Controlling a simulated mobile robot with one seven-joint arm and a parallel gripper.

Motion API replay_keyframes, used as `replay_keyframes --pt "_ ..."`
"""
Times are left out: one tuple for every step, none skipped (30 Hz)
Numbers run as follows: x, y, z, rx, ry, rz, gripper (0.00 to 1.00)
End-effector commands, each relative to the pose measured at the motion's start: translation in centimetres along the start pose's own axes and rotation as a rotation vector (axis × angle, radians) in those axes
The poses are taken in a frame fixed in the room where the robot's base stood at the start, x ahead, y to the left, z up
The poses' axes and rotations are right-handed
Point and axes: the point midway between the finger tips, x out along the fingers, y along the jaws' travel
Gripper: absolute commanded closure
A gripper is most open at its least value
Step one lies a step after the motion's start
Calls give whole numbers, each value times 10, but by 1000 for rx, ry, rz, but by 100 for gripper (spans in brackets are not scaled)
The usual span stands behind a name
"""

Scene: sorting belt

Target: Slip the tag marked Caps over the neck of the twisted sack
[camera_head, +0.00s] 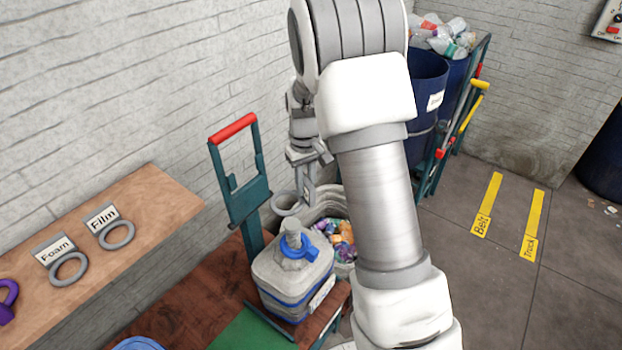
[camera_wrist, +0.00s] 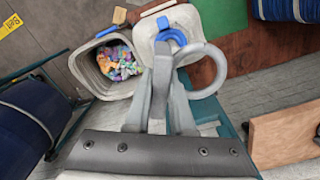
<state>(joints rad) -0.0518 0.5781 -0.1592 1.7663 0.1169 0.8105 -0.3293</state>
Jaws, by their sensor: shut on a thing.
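My gripper (camera_head: 306,190) is shut on a grey ring tag (camera_head: 286,204); its label is not readable, so I cannot tell that it says Caps. In the wrist view, the ring (camera_wrist: 221,76) sticks out to the right of my gripper (camera_wrist: 165,65). The pale sack (camera_head: 290,278), with a twisted neck (camera_head: 292,233) pointing up, stands below the gripper. The ring looks above and slightly left of the neck, apart from it. A blue looped piece (camera_head: 312,250) lies at the neck's base; it also shows in the wrist view (camera_wrist: 173,36).
Grey ring tags marked Foam (camera_head: 69,268) and Film (camera_head: 117,235) lie on a wooden shelf (camera_head: 150,200) at left, near a purple piece (camera_head: 7,300). A pale bin of colourful pieces (camera_head: 340,240) stands behind the sack. A red-topped teal frame (camera_head: 240,185) rises beside it.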

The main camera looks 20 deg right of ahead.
Motion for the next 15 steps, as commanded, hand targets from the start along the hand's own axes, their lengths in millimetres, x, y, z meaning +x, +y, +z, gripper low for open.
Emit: replay_keyframes --pt "0 5 -9 -24 3 2 100" --pt "-1 8 -13 -36 4 1 100" --pt "-3 10 -17 -51 4 0 100" --pt "-4 12 -19 -61 4 0 100" --pt "-6 13 -21 -67 5 1 100" --pt "-6 14 -22 -75 5 0 100" --pt "-6 14 -23 -78 4 -1 100" --pt "-6 14 -23 -80 4 -1 100" --pt "-4 14 -23 -81 4 -2 100" --pt "-3 14 -23 -81 4 -2 100" --pt "-1 14 -23 -80 4 -2 100" --pt "1 14 -23 -80 4 -2 100" --pt "3 14 -23 -80 4 -2 100" --pt "5 14 -23 -79 4 -2 100" --pt "8 14 -23 -79 4 -2 100"
